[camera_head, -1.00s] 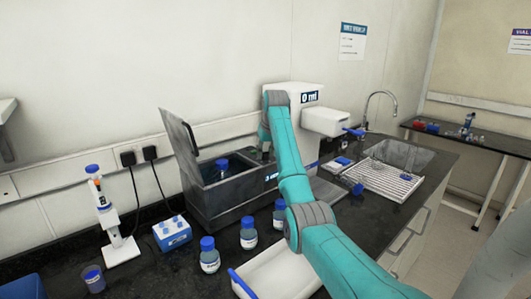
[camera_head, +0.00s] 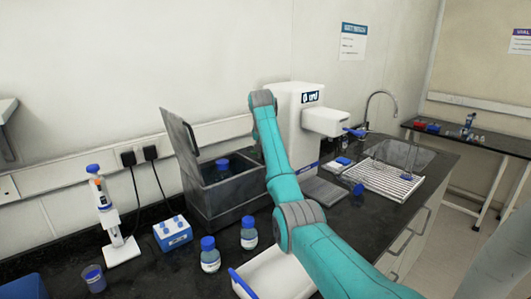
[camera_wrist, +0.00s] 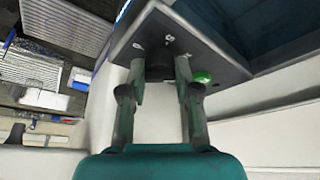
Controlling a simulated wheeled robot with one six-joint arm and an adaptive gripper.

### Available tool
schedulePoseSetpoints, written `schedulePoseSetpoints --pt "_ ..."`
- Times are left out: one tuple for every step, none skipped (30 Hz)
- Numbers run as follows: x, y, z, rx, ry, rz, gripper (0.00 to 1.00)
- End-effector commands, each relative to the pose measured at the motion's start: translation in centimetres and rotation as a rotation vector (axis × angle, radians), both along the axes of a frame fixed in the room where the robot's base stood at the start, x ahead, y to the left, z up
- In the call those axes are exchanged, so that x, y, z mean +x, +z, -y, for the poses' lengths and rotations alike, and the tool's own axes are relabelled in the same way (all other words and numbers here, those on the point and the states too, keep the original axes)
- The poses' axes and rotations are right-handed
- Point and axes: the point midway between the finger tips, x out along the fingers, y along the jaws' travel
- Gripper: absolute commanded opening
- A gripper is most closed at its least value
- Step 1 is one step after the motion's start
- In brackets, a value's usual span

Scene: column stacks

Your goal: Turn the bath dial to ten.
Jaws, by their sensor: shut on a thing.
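The grey water bath (camera_head: 225,208) stands on the dark bench with its lid (camera_head: 180,132) raised and a blue-capped bottle (camera_head: 222,164) inside. In the wrist view, the bath's front panel (camera_wrist: 208,58) carries small white dial marks and a green light (camera_wrist: 203,77). My gripper (camera_wrist: 161,68) is at this panel, with its two fingers on either side of the dark dial (camera_wrist: 160,72), shut on it. The dial's pointer cannot be made out. In the head view my arm hides the gripper, the dial and the bath's front end.
Blue-capped bottles (camera_head: 209,255) stand in front of the bath, close to my arm. A pipette stand (camera_head: 115,230) and a blue rack (camera_head: 172,233) are at the left. A white dispenser (camera_head: 300,125) stands behind, with a sink and drainer (camera_head: 380,182) at the right.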

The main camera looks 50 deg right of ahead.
Motion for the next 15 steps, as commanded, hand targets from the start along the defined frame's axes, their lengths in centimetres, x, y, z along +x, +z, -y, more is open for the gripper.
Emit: schedulePoseSetpoints --pt "0.01 -0.04 0.01 0.0 -0.004 0.0 0.0" --pt "0.01 -0.04 0.01 0.0 -0.007 0.0 0.0" --pt "0.01 -0.04 0.01 0.0 -0.009 0.0 0.0" --pt "0.01 -0.04 0.01 0.0 -0.01 0.0 0.0" --pt "0.01 -0.04 0.01 0.0 -0.01 0.0 0.0" --pt "0.01 -0.04 0.01 0.0 -0.01 0.0 0.0" --pt "0.01 -0.04 0.01 0.0 -0.01 0.0 0.0" --pt "0.01 -0.04 0.01 0.0 -0.01 0.0 0.0" --pt "0.01 -0.04 0.01 0.0 -0.009 0.001 0.0" --pt "0.01 -0.04 0.01 0.0 -0.009 0.0 0.0" --pt "0.01 -0.04 0.01 0.0 -0.009 0.0 0.0" --pt "0.01 -0.05 0.02 0.0 -0.009 0.0 0.0" --pt "0.0 -0.05 0.01 0.0 -0.009 0.0 0.36" --pt "0.0 -0.04 0.01 0.0 -0.009 0.0 0.44" --pt "0.0 -0.05 0.01 0.0 -0.009 0.0 0.54"
